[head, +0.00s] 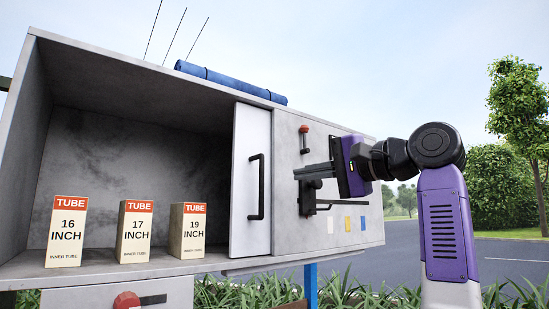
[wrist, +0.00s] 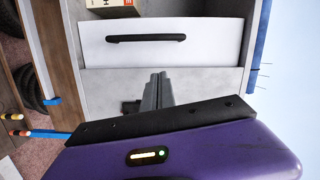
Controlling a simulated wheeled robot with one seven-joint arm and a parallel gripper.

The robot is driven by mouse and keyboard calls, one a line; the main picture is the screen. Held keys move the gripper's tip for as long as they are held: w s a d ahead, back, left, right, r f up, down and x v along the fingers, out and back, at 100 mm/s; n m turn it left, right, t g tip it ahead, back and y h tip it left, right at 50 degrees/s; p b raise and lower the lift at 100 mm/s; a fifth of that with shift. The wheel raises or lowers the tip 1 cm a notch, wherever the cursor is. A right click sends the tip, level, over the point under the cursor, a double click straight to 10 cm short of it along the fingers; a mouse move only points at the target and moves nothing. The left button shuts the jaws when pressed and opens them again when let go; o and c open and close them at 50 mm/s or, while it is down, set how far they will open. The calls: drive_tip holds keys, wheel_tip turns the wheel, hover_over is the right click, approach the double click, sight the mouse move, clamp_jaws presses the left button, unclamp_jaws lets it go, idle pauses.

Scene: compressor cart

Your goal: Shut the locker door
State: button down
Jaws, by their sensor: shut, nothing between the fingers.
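The locker door (head: 238,215) is a pale sliding panel with a black vertical bar handle (head: 256,187). It stands at the right of the locker opening, leaving most of the locker (head: 140,130) open. In the wrist view the door (wrist: 205,48) and its handle (wrist: 147,38) show across the top. My gripper (head: 297,173) is shut and empty. Its fingertips are to the right of the handle, in front of the grey fixed panel (head: 285,230), and also show in the wrist view (wrist: 158,76). I cannot tell whether they touch the panel.
Boxed inner tubes marked 16 (head: 67,232), 17 (head: 135,232) and 19 inch (head: 187,232) stand on the locker floor. A red-topped fitting (head: 304,138) and a black latch bar (head: 320,206) are near my gripper. A blue roll (head: 230,83) lies on top.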

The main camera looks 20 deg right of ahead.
sight(270, 155)
drive_tip(key=s+r+g, duration=0.1)
drive_tip(key=s+r, duration=0.2)
drive_tip(key=r, duration=0.2)
drive_tip(key=shift+n+y, duration=0.3)
drive_tip(key=shift+y, duration=0.1)
drive_tip(key=p+x, duration=0.2)
drive_tip(key=x, duration=0.2)
drive_tip(key=p+x, duration=0.2)
drive_tip(key=x, duration=0.3)
drive_tip(key=shift+s+a+r, duration=0.15)
drive_tip(key=shift+a, duration=0.25)
drive_tip(key=shift+w+a, duration=0.3)
drive_tip(key=shift+w, duration=0.15)
drive_tip(key=shift+s+a, duration=0.1)
